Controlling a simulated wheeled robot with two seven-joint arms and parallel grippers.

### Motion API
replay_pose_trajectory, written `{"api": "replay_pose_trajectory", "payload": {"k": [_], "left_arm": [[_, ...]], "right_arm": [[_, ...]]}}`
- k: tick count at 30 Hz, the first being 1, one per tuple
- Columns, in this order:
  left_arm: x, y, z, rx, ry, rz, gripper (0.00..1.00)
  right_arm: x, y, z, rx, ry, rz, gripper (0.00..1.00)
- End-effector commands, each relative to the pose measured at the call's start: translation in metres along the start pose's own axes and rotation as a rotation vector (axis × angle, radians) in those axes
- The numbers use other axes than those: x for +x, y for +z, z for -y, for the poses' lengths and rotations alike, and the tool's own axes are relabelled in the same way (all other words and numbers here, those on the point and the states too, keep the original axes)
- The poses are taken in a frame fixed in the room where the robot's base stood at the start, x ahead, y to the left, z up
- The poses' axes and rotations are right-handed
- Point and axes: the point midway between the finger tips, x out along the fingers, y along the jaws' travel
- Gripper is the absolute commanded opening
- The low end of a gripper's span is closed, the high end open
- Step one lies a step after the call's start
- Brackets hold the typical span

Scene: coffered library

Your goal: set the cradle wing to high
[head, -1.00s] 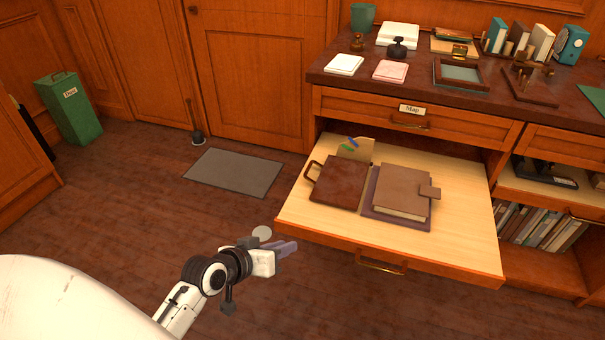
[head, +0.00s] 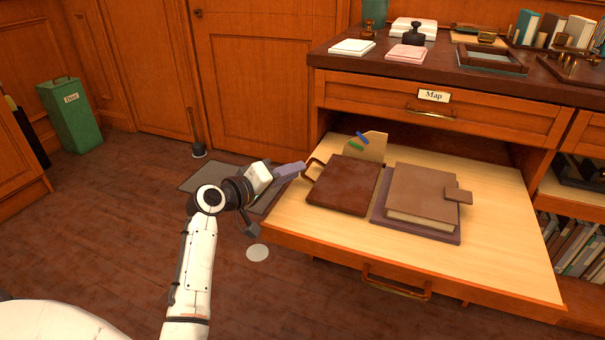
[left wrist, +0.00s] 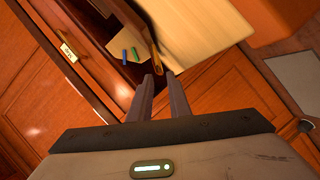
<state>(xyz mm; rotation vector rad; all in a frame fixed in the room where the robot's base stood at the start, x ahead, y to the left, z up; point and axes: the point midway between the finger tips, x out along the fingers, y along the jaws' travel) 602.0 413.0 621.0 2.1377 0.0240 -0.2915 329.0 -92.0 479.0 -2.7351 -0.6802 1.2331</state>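A brown leather wing (head: 344,185) with a handle (head: 311,168) at its left edge lies flat in the pulled-out drawer. Behind it stands a pale upright plate (head: 372,146) with a blue and a green mark; the marks also show in the left wrist view (left wrist: 130,55). My left gripper (head: 301,167) is at the drawer's left side, its fingertips close to the handle. In the left wrist view its fingers (left wrist: 160,78) are a little apart with a narrow gap; I see nothing clearly held. Whether they touch the handle I cannot tell. My right gripper is out of view.
A brown book (head: 424,194) with a clasp lies on a purple board right of the wing. The drawer (head: 490,255) juts from the desk below the "Map" label (head: 433,96). A grey mat (head: 205,177) and open floor lie to the left.

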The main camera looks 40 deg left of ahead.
Motion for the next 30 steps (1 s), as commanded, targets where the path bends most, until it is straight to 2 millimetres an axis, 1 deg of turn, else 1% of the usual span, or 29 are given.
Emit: {"api": "replay_pose_trajectory", "payload": {"k": [1, 3, 6, 9, 18, 19, 21, 22, 30], "left_arm": [[0.01, 0.001, 0.002, -0.002, 0.003, -0.001, 0.17], [0.021, 0.001, 0.001, -0.001, 0.002, 0.0, 0.17], [0.032, 0.001, 0.001, -0.001, 0.001, 0.0, 0.17], [0.039, 0.001, 0.001, 0.0, 0.0, 0.001, 0.17], [0.042, 0.001, 0.0, 0.002, -0.001, 0.001, 0.17], [0.042, 0.001, 0.0, 0.002, -0.001, 0.001, 0.15], [0.042, 0.001, 0.0, 0.001, -0.001, 0.001, 0.03], [0.042, 0.001, 0.0, 0.001, -0.001, 0.001, 0.0], [0.041, 0.0, 0.0, 0.003, -0.002, 0.001, 0.0]], "right_arm": [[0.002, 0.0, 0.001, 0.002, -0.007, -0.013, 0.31], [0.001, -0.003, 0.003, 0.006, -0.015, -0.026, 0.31], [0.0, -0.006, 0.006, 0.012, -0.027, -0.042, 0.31], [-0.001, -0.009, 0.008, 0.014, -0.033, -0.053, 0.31], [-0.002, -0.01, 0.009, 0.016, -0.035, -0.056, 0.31], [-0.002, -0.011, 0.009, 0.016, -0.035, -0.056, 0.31], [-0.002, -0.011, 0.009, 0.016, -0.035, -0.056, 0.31], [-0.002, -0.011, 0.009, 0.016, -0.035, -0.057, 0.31], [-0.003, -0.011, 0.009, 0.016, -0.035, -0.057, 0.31]]}}
